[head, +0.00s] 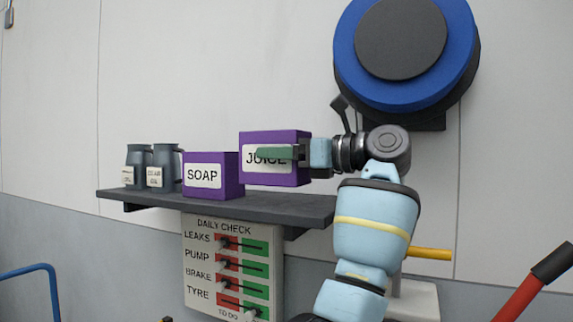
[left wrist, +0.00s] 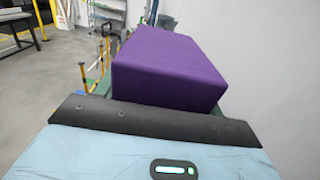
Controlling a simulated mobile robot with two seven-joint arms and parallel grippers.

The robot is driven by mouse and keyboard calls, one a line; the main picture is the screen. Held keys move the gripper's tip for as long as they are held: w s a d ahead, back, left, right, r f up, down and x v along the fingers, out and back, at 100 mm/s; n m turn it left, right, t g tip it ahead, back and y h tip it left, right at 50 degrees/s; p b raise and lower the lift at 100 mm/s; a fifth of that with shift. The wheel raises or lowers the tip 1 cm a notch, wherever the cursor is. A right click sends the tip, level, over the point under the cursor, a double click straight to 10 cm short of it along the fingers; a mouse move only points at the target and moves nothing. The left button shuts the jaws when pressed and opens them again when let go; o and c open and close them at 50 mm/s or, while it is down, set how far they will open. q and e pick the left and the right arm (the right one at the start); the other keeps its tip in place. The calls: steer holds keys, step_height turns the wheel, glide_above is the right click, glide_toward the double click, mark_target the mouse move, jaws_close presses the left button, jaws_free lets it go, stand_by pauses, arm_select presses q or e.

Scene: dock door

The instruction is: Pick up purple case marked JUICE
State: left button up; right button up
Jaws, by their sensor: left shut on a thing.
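The purple case marked JUICE (head: 290,177) is in the middle of the head view, beside the purple case marked SOAP (head: 231,186). My left gripper (head: 275,153) reaches in from the right and is shut on the JUICE case, with one green finger across its label and hiding part of the word. The JUICE case looks level and appears to be a little above the dark shelf (head: 285,207). In the left wrist view the purple case (left wrist: 170,65) lies between the fingers, which it mostly hides. My right gripper is not in view.
Two dark jugs (head: 161,166) with labels stand at the shelf's left end. A daily check board (head: 192,262) hangs below the shelf. A large blue and black round fixture (head: 350,55) is on the wall above my arm. A red bar (head: 515,298) shows at lower right.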

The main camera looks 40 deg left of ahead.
arm_select(q)
steer(key=s+d+r+b, duration=0.1)
steer(key=s+b, duration=0.1)
steer(key=s, duration=1.3)
steer(key=shift+d+r, duration=0.2)
steer(key=shift+d, duration=0.05)
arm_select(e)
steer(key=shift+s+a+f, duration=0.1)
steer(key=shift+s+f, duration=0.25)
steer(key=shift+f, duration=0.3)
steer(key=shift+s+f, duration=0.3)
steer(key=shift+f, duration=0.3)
